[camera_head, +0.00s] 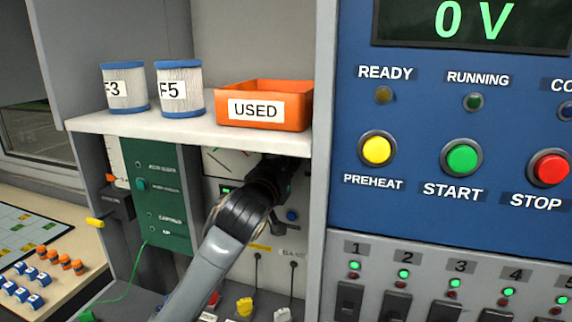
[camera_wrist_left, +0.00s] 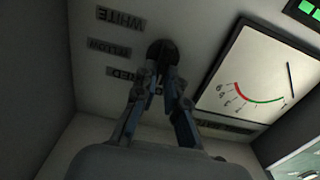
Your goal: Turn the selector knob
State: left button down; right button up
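The selector knob (camera_wrist_left: 161,50) is a dark round knob on a grey panel in the left wrist view, beside upside-down labels such as WHITE. My left gripper (camera_wrist_left: 162,70) has its fingers drawn in, with the tips on either side of the knob's middle, apparently closed on it. The fingers partly cover the knob, so its pointing direction is unclear. In the head view my left gripper (camera_head: 282,176) reaches under the white shelf, and my wrist hides the knob. My right gripper is not in view.
A gauge (camera_wrist_left: 252,82) sits close beside the knob. Above my arm, the shelf (camera_head: 195,128) carries two filter cylinders and an orange USED bin (camera_head: 264,92). A blue button panel (camera_head: 420,220) stands to the right. A green panel (camera_head: 158,195) is left of my arm.

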pick_arm(q)
jog(key=shift+m, duration=0.4)
jog(key=shift+s+d+f+m+p, duration=0.15)
jog(key=shift+m+p, duration=1)
jog(key=shift+m, duration=1.35)
jog(key=shift+d+f+m+p, duration=0.2)
jog(key=shift+m+p, duration=1)
jog(key=shift+m, duration=1.3)
jog(key=shift+s+d+f+m+p, duration=0.15)
jog(key=shift+m+p, duration=1)
jog(key=shift+m, duration=1.35)
jog(key=shift+w, duration=0.1)
jog(key=c, duration=1.4)
grip_release()
